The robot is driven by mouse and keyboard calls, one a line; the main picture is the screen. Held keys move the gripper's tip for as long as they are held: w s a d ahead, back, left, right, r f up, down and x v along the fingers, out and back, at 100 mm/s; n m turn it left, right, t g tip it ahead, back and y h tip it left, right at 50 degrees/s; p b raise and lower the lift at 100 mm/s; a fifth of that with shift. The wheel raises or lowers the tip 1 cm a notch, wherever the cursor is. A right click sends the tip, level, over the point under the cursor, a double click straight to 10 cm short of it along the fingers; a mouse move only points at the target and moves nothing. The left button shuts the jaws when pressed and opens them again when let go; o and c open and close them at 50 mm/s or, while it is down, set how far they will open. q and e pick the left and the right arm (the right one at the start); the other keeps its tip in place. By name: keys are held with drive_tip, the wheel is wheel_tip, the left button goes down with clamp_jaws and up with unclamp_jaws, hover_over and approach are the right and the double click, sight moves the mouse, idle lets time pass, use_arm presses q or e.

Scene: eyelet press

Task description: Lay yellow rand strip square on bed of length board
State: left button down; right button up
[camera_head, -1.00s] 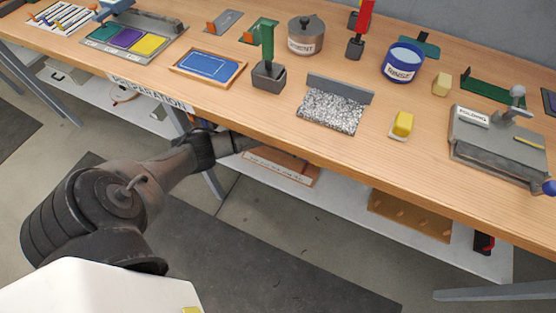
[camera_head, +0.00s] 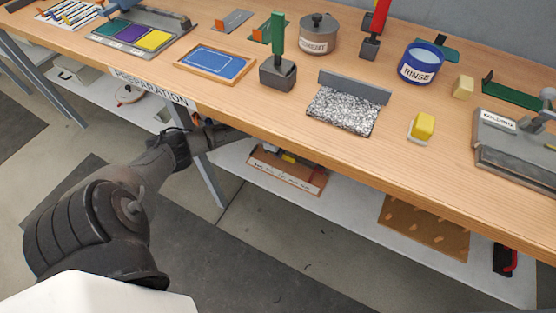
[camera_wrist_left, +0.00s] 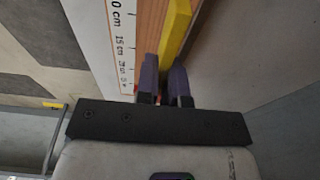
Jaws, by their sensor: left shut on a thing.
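My left gripper (camera_wrist_left: 164,85) has purple fingers and is shut on the yellow rand strip (camera_wrist_left: 176,28), which runs away from the fingers in the left wrist view. The length board has a white centimetre scale (camera_wrist_left: 112,35) and a wooden bed (camera_wrist_left: 151,30). The strip shows along the bed's right side; whether it touches the bed I cannot tell. In the head view the length board (camera_head: 310,181) lies on the shelf under the bench, with a small yellow piece and a red part showing on it. My left arm reaches under the bench's front edge there, its fingertips hidden. My right gripper is not in view.
The wooden bench (camera_head: 300,140) overhangs the shelf (camera_head: 350,215). On the bench stand a blue tray (camera_head: 214,64), a speckled block (camera_head: 342,112), a rinse pot (camera_head: 420,65) and a grey press (camera_head: 515,145). A pegged brown board (camera_head: 425,228) lies farther right on the shelf.

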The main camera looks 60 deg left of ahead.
sight(278, 162)
use_arm(q)
drive_tip(key=shift+s+a+f+b, duration=0.1)
drive_tip(key=shift+f+b, duration=1.4)
drive_tip(key=shift+f, duration=0.65)
drive_tip(key=shift+r, duration=0.1)
drive_tip(key=shift+f, duration=0.2)
drive_tip(key=c, duration=1.2)
unclamp_jaws()
drive_tip(key=shift+c, duration=0.2)
